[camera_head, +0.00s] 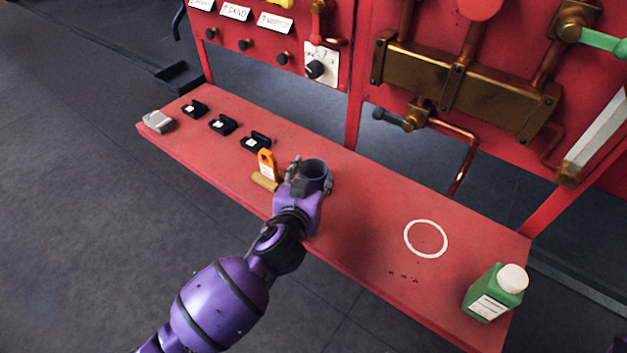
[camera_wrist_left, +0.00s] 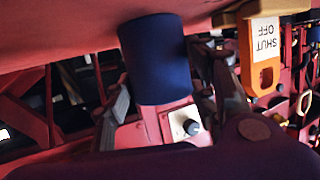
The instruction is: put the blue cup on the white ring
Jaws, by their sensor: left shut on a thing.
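The dark blue cup (camera_head: 314,169) is upright at the left-middle of the red bench. My left gripper (camera_head: 310,174) is shut on it, with a finger on each side. In the left wrist view the cup (camera_wrist_left: 155,62) shows large between the fingers, close to the red bench surface; I cannot tell whether it touches. The white ring (camera_head: 425,239) is a flat outline on the bench to the right of the cup, with nothing on it. My right gripper is not in view.
An orange "SHUT OFF" tag (camera_head: 266,165) stands just left of the gripper; it also shows in the left wrist view (camera_wrist_left: 262,50). A green bottle (camera_head: 494,293) stands right of the ring. Black holders (camera_head: 222,125) line the bench's left part. The bench between cup and ring is clear.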

